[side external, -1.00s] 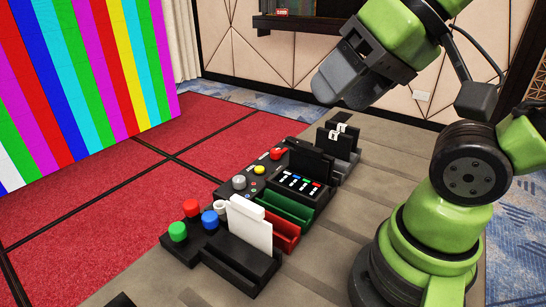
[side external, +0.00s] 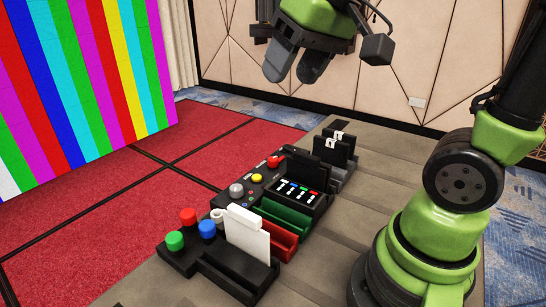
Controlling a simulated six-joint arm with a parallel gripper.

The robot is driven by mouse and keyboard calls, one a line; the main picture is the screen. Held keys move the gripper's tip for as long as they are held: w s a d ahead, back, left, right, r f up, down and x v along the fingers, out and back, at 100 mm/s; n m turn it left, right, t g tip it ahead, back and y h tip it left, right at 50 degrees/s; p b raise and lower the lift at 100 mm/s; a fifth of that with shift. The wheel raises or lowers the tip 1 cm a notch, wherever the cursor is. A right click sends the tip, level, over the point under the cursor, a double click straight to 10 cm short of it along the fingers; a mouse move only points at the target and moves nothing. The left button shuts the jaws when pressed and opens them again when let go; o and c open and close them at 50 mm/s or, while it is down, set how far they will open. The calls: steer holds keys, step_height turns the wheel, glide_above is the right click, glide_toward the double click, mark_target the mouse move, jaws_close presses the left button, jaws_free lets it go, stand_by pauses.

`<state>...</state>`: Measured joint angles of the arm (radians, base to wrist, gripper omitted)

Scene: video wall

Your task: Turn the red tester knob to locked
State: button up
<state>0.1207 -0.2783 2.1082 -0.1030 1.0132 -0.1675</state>
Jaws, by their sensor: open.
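A small red knob (side external: 274,161) sits on the black console at its far left edge, behind a yellow button (side external: 257,178). Its pointer direction is too small to read. A second, rounder red knob (side external: 188,215) stands at the near end; I cannot tell for certain which is the tester knob, though the far one sits beside the labelled panel. My gripper (side external: 292,72) is open and empty, its two dark fingers pointing down. In the picture it is well above the far red knob, apart from everything on the console.
The near end has a green knob (side external: 174,240), a blue knob (side external: 207,229) and a white card (side external: 246,240). A grey knob (side external: 236,190), a switch panel (side external: 298,193), green (side external: 286,218) and red (side external: 281,240) trays and upright black holders (side external: 335,146) follow. The grey table's right side is clear.

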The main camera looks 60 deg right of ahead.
steer(key=w+d+f+g, duration=0.2)
steer(key=w+d, duration=0.2)
steer(key=w, duration=0.2)
steer(key=n+g, duration=0.1)
steer(key=g, duration=0.2)
glide_above(272, 158)
steer(key=shift+h, duration=0.4)
step_height(272, 158, down, 17)
steer(key=shift+s+r, duration=0.15)
steer(key=shift+r, duration=0.05)
step_height(272, 158, down, 9)
steer(key=c, duration=0.9)
